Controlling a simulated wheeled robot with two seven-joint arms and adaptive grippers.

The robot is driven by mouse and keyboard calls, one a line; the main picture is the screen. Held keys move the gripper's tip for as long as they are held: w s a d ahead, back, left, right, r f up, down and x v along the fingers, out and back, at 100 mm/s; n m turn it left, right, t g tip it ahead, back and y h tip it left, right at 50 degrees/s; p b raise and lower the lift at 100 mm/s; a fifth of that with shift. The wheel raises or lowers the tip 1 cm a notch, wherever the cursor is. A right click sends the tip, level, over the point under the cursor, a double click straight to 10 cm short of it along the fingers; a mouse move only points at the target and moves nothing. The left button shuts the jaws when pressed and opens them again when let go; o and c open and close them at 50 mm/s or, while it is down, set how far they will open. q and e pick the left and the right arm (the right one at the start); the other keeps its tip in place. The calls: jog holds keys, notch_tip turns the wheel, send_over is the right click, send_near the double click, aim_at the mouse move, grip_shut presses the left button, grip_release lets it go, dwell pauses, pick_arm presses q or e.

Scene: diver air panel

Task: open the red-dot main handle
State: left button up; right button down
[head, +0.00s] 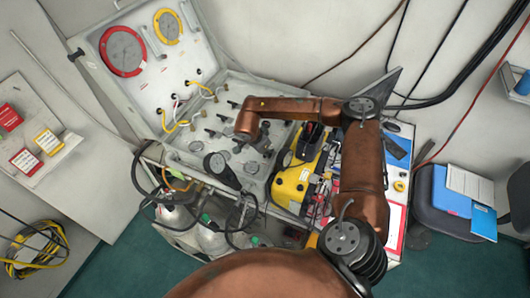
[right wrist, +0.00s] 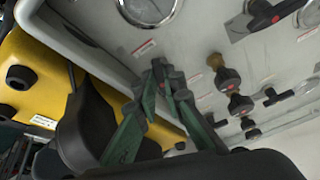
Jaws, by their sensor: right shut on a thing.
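My right gripper (right wrist: 168,76) is shut, with its green fingers closing on a small dark handle at the panel's edge. A trace of red shows between the fingers, so this appears to be the red-dot main handle (right wrist: 162,88), but the fingers hide most of it. In the head view my right arm reaches over the grey valve panel (head: 190,150), and the right gripper (head: 262,143) is small and mostly hidden there. The handle's angle cannot be made out. My left gripper is not in view.
Another black T-handle with a red dot (right wrist: 268,14) and several dark knobs (right wrist: 229,77) are close by. A yellow unit (head: 292,184) stands just right of the panel. The open lid (head: 140,75) carries a red-rimmed gauge (head: 122,51). Hoses and cylinders (head: 212,238) are in front.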

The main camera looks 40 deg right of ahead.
jog(key=shift+s+d+n+t+b, duration=0.1)
jog(key=shift+s+n+t+b, duration=0.2)
jog(key=shift+n, duration=0.6)
jog(key=shift+s+n+t+b, duration=0.1)
jog(key=shift+n+t+b, duration=0.3)
jog(key=shift+n, duration=0.5)
jog(key=shift+y, duration=0.3)
jog(key=c, duration=2)
grip_release()
